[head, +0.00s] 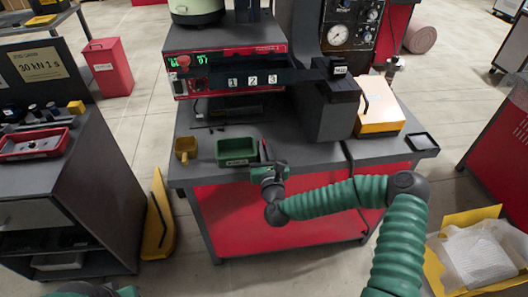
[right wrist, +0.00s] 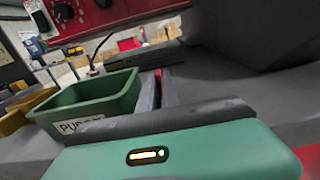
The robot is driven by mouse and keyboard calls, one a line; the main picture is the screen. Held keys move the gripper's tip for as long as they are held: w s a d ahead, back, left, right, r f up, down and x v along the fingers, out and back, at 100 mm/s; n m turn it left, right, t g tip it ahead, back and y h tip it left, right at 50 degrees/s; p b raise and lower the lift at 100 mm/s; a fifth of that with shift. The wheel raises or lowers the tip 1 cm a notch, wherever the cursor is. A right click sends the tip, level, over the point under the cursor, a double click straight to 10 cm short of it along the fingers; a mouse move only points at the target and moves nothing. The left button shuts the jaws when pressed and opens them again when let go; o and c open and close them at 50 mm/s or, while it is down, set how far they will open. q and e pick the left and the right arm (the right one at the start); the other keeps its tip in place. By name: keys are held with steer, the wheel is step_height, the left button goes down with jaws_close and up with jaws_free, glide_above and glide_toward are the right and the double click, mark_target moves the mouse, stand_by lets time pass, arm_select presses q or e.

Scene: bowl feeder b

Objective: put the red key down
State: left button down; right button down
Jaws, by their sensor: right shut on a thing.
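My right gripper (head: 266,158) is over the front part of the grey worktop, just right of a small green bin. The rest of the key is hidden by the fingers. I cannot tell whether the key touches the worktop. My left gripper is not in view.
The labelled green bin (head: 237,162) stands close beside the right fingers, with a yellow container (head: 185,149) left of it. A control unit (head: 225,65) rises behind. A yellow box (head: 380,110) and a black tray (head: 421,142) are on the right. Some worktop right of the gripper is clear.

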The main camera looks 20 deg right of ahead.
steer(key=shift+d+f, duration=0.1)
steer(key=shift+f, duration=0.5)
steer(key=c, duration=1.8)
jaws_free()
steer(key=shift+a+r, duration=0.15)
steer(key=shift+a, duration=0.1)
steer(key=shift+c, duration=0.2)
